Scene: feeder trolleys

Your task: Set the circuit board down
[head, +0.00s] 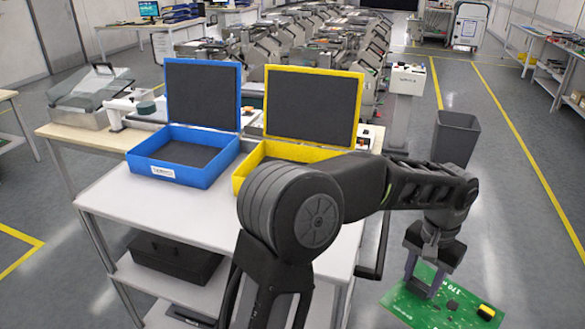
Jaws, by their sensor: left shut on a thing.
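A green circuit board (440,310) with dark chips and a yellow part shows at the lower right, its lower part close to the frame's edge. My left gripper (424,282) is shut on the board's upper left part, pointing down. The board hangs in the air to the right of the white trolley top (115,207), with grey floor behind it. My left arm crosses the middle of the view and hides part of the trolley. My right gripper is not in view.
On the trolley stand an open blue box (205,174) and an open yellow box (240,176), the yellow one partly behind my arm. A black case (172,262) lies on the lower shelf. A dark bin (456,138) stands on the floor behind. The trolley top's front left is clear.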

